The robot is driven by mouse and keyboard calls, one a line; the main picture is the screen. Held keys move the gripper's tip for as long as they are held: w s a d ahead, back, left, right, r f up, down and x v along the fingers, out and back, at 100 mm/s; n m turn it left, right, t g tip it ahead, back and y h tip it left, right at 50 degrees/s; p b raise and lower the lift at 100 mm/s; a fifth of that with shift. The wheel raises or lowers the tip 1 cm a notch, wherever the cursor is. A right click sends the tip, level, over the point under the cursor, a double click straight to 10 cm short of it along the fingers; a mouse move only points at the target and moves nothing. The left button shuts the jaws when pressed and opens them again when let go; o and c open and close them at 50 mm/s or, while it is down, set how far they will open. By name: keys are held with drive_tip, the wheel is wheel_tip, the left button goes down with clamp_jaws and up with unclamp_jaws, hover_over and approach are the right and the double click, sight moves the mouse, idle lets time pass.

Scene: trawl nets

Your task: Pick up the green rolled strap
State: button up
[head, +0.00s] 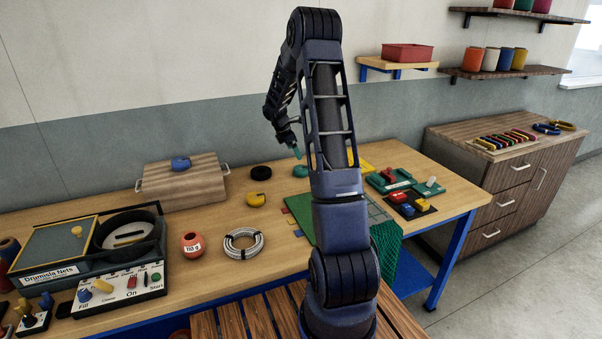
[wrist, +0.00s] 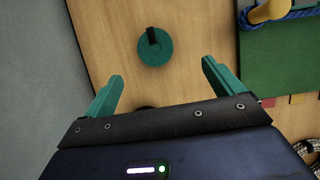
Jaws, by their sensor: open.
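The green rolled strap (wrist: 154,49) is a round teal-green coil with a black band across its top edge. It lies flat on the wooden bench, and in the head view it shows as a small green disc (head: 300,171) just left of my arm. My gripper (wrist: 162,70) is open and empty, its two green fingers spread. In the wrist view the strap appears beyond the fingertips, between their lines. In the head view my gripper (head: 297,153) hangs above and close to the strap; the exact height gap is hard to tell.
A black roll (head: 261,173) and a yellow roll (head: 257,199) lie to the left on the bench. A blue roll (head: 181,163) sits on a wooden box (head: 184,188). A green mat (wrist: 282,62) is at right in the wrist view. A coiled rope (head: 243,244) lies nearer.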

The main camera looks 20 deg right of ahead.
sight(301, 168)
drive_tip(key=shift+n, duration=0.3)
drive_tip(key=shift+w+x, duration=0.2)
drive_tip(key=shift+x, duration=1.9)
drive_tip(key=shift+w+x, duration=0.15)
drive_tip(key=shift+x, duration=1.95)
drive_tip(key=shift+w+x, duration=0.2)
drive_tip(key=shift+x, duration=1.95)
drive_tip(key=shift+a+r, duration=0.1)
drive_tip(key=c, duration=1.2)
drive_tip(key=shift+o, duration=0.2)
drive_tip(key=shift+r, duration=0.1)
